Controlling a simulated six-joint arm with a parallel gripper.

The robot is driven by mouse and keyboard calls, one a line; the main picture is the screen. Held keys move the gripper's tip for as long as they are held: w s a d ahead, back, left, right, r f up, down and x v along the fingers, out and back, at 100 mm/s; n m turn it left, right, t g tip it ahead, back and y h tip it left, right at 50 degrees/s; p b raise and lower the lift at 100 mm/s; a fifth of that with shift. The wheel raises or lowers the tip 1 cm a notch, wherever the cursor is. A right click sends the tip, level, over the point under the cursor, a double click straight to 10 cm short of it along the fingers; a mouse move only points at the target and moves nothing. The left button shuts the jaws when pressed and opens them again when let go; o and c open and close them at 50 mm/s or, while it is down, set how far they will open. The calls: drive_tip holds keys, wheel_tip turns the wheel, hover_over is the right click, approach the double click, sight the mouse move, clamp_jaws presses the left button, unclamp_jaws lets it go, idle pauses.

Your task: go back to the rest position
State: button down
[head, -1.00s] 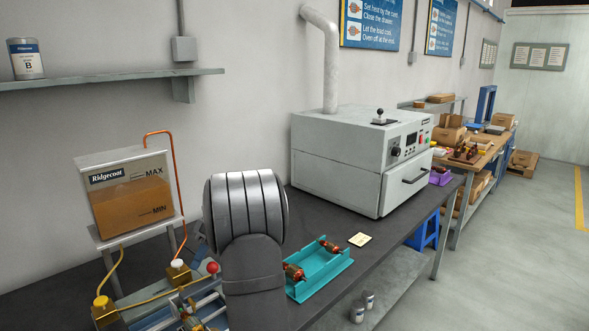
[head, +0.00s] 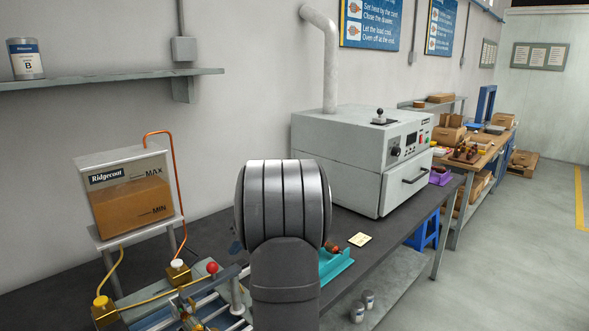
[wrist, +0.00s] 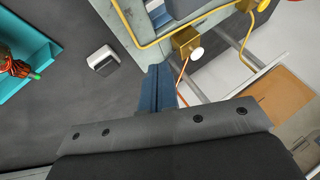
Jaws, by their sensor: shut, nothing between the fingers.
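My gripper (wrist: 160,86) shows in the wrist view as blue fingers closed together, with nothing between them. It is above the dark bench (wrist: 85,105), clear of the parts there. In the head view my own arm links fill the middle and hide most of the gripper. The teal tray (head: 338,267) is partly hidden behind my arm; an armature (head: 332,246) shows in it. The tray also shows at the upper left of the wrist view (wrist: 50,48), with one copper-wound armature (wrist: 14,68).
The Ridgecoat tank (head: 130,195) and the brass-fitted rig with a red knob (head: 212,267) stand left of my arm. The oven (head: 350,160) stands behind, its drawer shut. A small white-topped block (wrist: 102,60) lies near the gripper.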

drive_tip(key=shift+d+m+t, duration=0.4)
drive_tip(key=shift+d+m, duration=0.1)
drive_tip(key=shift+m, duration=0.2)
